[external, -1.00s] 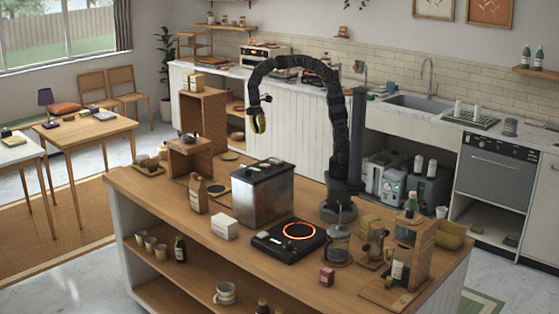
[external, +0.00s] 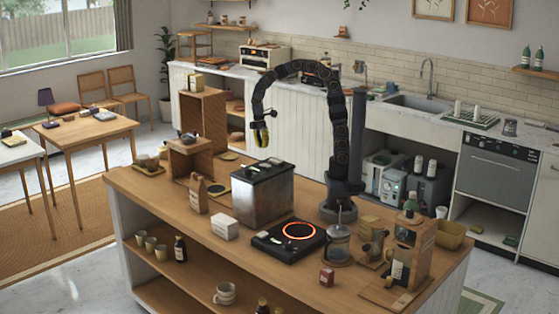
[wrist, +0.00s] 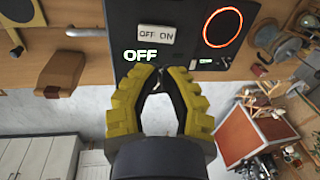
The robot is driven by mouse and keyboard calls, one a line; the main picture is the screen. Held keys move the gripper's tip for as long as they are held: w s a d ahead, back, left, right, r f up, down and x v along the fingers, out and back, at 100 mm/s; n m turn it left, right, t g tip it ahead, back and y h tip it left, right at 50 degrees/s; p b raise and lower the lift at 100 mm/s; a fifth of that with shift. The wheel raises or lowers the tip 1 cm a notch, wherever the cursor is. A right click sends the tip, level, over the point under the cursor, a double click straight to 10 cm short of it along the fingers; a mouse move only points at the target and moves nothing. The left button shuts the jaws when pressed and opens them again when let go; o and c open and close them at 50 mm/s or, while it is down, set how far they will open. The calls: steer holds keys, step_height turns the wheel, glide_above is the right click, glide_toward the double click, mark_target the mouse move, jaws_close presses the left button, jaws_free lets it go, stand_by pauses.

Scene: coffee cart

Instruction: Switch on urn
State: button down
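The urn (external: 262,202) is a box-shaped metal vessel with a dark top, standing on the wooden counter. In the wrist view its dark top carries a pale rocker switch (wrist: 155,35) marked OFF and ON, and a lit green OFF label (wrist: 141,56) beside it. My gripper (external: 262,143) hangs in the air above the urn, apart from it. In the wrist view my yellow-padded gripper (wrist: 159,75) has its fingertips drawn together with nothing held, just below the OFF label in the picture.
A black hotplate (external: 270,240) with a glowing red ring lies right of the urn. A white box (external: 223,227) and a paper bag (external: 197,195) stand near the urn. A glass press (external: 338,247) and a wooden stand (external: 421,255) are further right.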

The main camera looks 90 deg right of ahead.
mark_target(263, 165)
steer(key=f, duration=0.4)
steer(key=s+f, duration=0.1)
steer(key=f, duration=0.2)
steer(key=shift+a, duration=0.4)
steer(key=shift+s+a+f+t+h, duration=0.15)
steer(key=shift+a+f+t+h, duration=0.05)
steer(key=shift+f+t+h, duration=0.25)
steer(key=shift+s+a+f, duration=0.15)
steer(key=shift+s, duration=0.05)
steer(key=shift+s+a+f+g, duration=0.1)
steer(key=shift+s+f+g, duration=0.15)
steer(key=shift+s, duration=0.15)
stand_by(0.6)
steer(key=shift+w, duration=0.1)
steer(key=shift+w+d, duration=0.75)
steer(key=shift+d, duration=0.1)
steer(key=shift+w+r, duration=0.2)
steer(key=shift+w, duration=0.1)
step_height(263, 165, up, 14)
steer(key=shift+r, duration=0.15)
